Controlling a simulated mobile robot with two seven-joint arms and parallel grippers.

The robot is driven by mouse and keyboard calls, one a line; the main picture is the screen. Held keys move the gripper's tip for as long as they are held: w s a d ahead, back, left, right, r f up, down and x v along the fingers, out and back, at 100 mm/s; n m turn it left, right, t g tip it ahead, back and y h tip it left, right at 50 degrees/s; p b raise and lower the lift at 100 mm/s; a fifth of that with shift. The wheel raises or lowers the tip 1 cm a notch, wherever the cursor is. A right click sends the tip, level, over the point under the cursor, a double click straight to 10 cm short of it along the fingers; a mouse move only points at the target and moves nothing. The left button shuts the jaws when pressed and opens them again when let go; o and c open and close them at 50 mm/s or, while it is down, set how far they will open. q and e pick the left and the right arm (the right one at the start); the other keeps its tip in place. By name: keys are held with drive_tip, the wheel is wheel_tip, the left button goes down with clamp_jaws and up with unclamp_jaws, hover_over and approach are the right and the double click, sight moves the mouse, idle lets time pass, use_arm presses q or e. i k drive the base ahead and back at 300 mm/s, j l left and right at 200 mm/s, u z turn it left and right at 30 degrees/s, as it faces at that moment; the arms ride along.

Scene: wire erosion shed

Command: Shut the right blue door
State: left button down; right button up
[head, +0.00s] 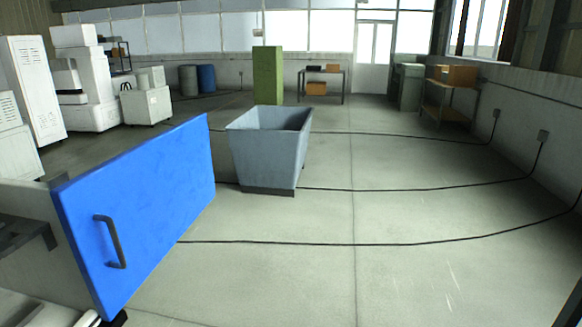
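A blue door (145,210) fills the lower left of the head view. It is a flat upright panel, seen at a slant, with its far edge toward the grey bin. A dark bar handle (110,242) is on its face, close to the near left edge. A pale panel (38,206) shows behind that near edge; I cannot tell how far the door stands open. This is the only blue door in view. Pale parts and a small black piece show at the bottom left, too cut off to identify. Neither gripper can be made out.
A grey open bin (268,150) stands just beyond the door's far edge. Black cables (330,243) cross the floor (420,285) to the right wall. White machines (90,85) stand at the back left and a green cabinet (267,75) behind.

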sight(119, 218)
drive_tip(key=i+z, duration=0.35)
drive_tip(key=i, duration=1)
drive_tip(key=i+l+u, duration=0.2)
drive_tip(key=i, duration=0.2)
drive_tip(key=i+u, duration=0.15)
drive_tip(key=i, duration=0.25)
drive_tip(key=i+l+u, duration=0.2)
drive_tip(key=i, duration=0.2)
